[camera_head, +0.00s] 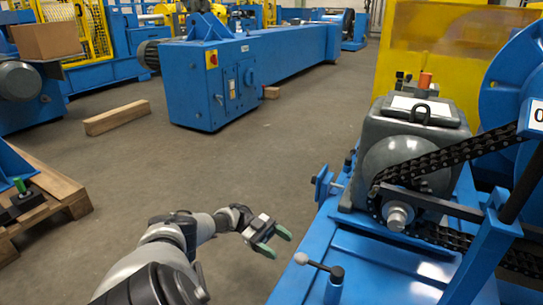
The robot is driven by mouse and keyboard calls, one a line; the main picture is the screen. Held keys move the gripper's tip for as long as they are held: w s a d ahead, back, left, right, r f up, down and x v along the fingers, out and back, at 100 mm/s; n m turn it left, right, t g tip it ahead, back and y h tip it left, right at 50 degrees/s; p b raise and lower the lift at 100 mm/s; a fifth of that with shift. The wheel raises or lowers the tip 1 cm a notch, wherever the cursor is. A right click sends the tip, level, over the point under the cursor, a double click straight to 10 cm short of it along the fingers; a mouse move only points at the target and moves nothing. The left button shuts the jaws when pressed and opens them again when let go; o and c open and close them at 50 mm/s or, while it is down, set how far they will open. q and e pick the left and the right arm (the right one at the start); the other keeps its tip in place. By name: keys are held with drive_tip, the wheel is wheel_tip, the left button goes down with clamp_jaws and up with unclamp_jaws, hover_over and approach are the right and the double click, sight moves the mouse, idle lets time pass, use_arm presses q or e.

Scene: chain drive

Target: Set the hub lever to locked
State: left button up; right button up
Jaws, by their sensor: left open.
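A small lever (318,265) with a pale round knob at its left end is mounted on a short dark post at the front left of the blue machine base (385,270). It lies roughly level, with the knob pointing left; no label beside it can be read, so I cannot tell its setting. My left gripper (276,242) has green fingertips, is open and empty, and hangs over the floor just left of the base. It is up-left of the lever's knob and apart from it. My right gripper is not in view.
A grey gearbox (415,140) with a black chain (450,155) and sprocket stands on the base, right of the lever. A blue bracket (490,235) stands at the right. A wooden pallet (50,190) is at far left. The floor between is clear.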

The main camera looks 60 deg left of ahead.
use_arm(q)
drive_tip(key=shift+b+v, duration=0.3)
drive_tip(key=shift+v, duration=1.05)
